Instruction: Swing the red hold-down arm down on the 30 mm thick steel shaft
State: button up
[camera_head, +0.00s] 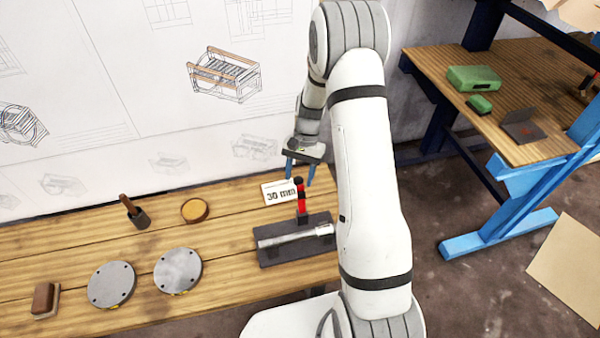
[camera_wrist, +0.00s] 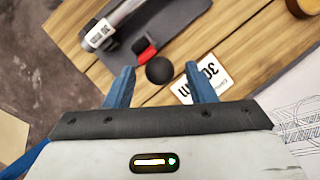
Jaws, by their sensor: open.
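The steel shaft (camera_head: 290,236) lies across a dark grey fixture block (camera_head: 268,256) on the wooden bench. The red hold-down arm (camera_head: 301,202) stands upright behind the shaft, with a black knob (camera_head: 298,181) at its top. In the wrist view the knob (camera_wrist: 159,70) shows just beyond and between the fingertips, with the red arm (camera_wrist: 146,51) behind it and the shaft (camera_wrist: 112,22) farther off. My gripper (camera_head: 300,180) is open, blue fingers pointing down, close to the knob. In the wrist view my gripper (camera_wrist: 160,75) has nothing between its fingers.
A "30 mm" card (camera_head: 279,192) is beside the knob. Two round metal discs (camera_head: 111,284) (camera_head: 178,270), a brush (camera_head: 134,212), a yellow-brown round tin (camera_head: 195,210) and a brown block (camera_head: 45,299) lie farther left. A second bench (camera_head: 480,125) stands at right.

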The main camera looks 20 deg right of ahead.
jog(key=shift+f, duration=0.15)
jog(key=shift+c, duration=0.4)
grip_shut()
